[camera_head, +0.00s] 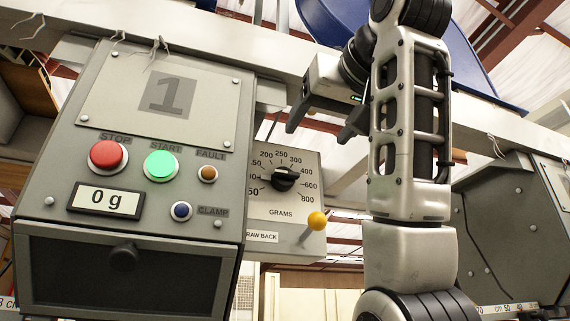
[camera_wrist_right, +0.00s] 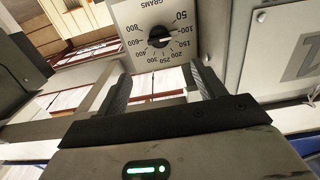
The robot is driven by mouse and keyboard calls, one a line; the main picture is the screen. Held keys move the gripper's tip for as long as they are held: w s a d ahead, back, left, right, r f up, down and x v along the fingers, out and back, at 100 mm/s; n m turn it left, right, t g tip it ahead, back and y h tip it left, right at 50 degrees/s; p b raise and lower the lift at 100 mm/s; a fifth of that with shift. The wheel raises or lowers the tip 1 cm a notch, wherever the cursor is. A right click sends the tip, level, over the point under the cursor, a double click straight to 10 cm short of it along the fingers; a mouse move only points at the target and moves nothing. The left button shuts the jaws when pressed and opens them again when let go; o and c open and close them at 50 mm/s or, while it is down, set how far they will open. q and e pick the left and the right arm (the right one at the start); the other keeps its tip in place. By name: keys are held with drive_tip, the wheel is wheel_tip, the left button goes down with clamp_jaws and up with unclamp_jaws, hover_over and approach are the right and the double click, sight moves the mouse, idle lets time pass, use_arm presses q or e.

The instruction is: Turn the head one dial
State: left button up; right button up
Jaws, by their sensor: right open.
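The black dial knob (camera_head: 285,179) sits in the middle of a grey GRAMS plate (camera_head: 272,213) marked from 50 to 800. The plate is beside the grey box numbered 1 (camera_head: 165,105). In the right wrist view the knob (camera_wrist_right: 159,38) shows upside down, beyond the fingertips and between their lines. My right gripper (camera_head: 318,131) is open and empty, above and to the right of the knob, apart from it. Its two fingers also show in the right wrist view (camera_wrist_right: 158,78). My left gripper is not in view.
The box has a red STOP button (camera_head: 108,155), a lit green START button (camera_head: 161,166), a FAULT lamp (camera_head: 207,174), a blue CLAMP button (camera_head: 181,211) and a 0 g display (camera_head: 106,201). A yellow-knobbed lever (camera_head: 317,221) stands below the dial. A grey beam (camera_head: 240,42) crosses above.

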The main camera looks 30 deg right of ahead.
sight(288, 171)
drive_tip(key=p+x, duration=0.3)
drive_tip(key=x, duration=0.9)
drive_tip(key=shift+w+d+r+p, duration=0.1)
drive_tip(key=shift+w+d+p, duration=0.05)
drive_tip(key=shift+w+p, duration=0.2)
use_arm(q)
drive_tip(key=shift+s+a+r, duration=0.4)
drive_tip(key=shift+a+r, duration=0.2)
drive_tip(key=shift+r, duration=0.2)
use_arm(e)
drive_tip(key=shift+w, duration=0.5)
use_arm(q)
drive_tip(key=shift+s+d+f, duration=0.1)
use_arm(e)
drive_tip(key=c, duration=1)
